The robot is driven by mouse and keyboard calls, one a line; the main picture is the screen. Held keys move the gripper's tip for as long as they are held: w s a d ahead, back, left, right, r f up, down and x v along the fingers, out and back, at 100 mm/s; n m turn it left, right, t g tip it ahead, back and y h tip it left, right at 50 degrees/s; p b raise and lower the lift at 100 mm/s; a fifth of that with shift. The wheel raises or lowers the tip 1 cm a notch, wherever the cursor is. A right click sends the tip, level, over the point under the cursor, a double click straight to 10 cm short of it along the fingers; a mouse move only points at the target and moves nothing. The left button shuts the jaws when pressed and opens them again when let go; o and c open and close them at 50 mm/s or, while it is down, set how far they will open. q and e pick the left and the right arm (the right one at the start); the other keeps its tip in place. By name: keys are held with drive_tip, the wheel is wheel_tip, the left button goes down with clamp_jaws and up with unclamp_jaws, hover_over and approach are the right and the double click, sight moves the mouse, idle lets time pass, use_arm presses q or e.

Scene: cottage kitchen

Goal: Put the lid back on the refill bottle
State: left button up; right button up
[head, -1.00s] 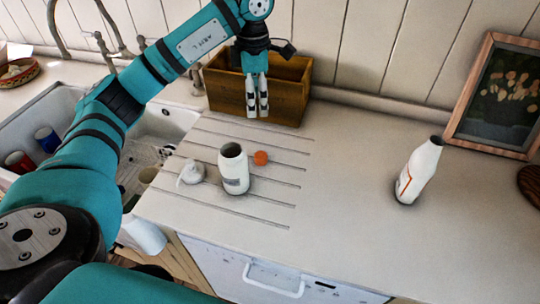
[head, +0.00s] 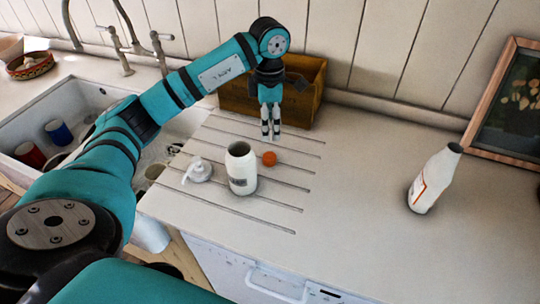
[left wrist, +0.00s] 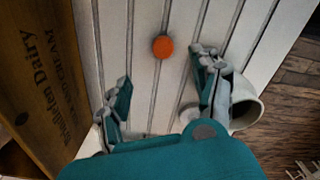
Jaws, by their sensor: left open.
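The small orange lid (head: 269,158) lies on the grooved counter, right of an open white jar (head: 242,172). It also shows in the left wrist view (left wrist: 163,47), ahead of and between the open fingers. A white bottle with an orange-red marking (head: 432,180), seemingly the refill bottle, stands apart at the right with no lid on its narrow neck. My left gripper (head: 271,136) points down, open and empty, behind the lid and above the counter. In the left wrist view, the white jar (left wrist: 246,105) is partly hidden behind the right finger. My right gripper is not in view.
A white pump top (head: 199,171) lies left of the jar. A wooden crate (head: 312,95) stands close behind my left gripper. The sink (head: 92,98) with cups is at the left; a framed picture (head: 488,140) leans at the back right. The counter between jar and bottle is clear.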

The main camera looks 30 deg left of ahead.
use_arm(q)
drive_tip(key=p, duration=0.1)
hover_over(269, 156)
wheel_tip(269, 156, down, 5)
drive_tip(key=shift+w+a+r, duration=0.1)
drive_tip(key=shift+w, duration=0.05)
drive_tip(key=shift+w+f, duration=0.1)
drive_tip(key=shift+f, duration=0.55)
drive_tip(key=shift+f+p, duration=0.35)
drive_tip(key=shift+p, duration=0.2)
drive_tip(key=f, duration=0.1)
drive_tip(key=f+p, duration=0.1)
drive_tip(key=f, duration=0.1)
drive_tip(key=shift+s+f+p, duration=0.25)
drive_tip(key=shift+f+p, duration=0.05)
drive_tip(key=shift+p, duration=0.05)
drive_tip(key=shift+f, duration=0.45)
drive_tip(key=c, duration=0.8)
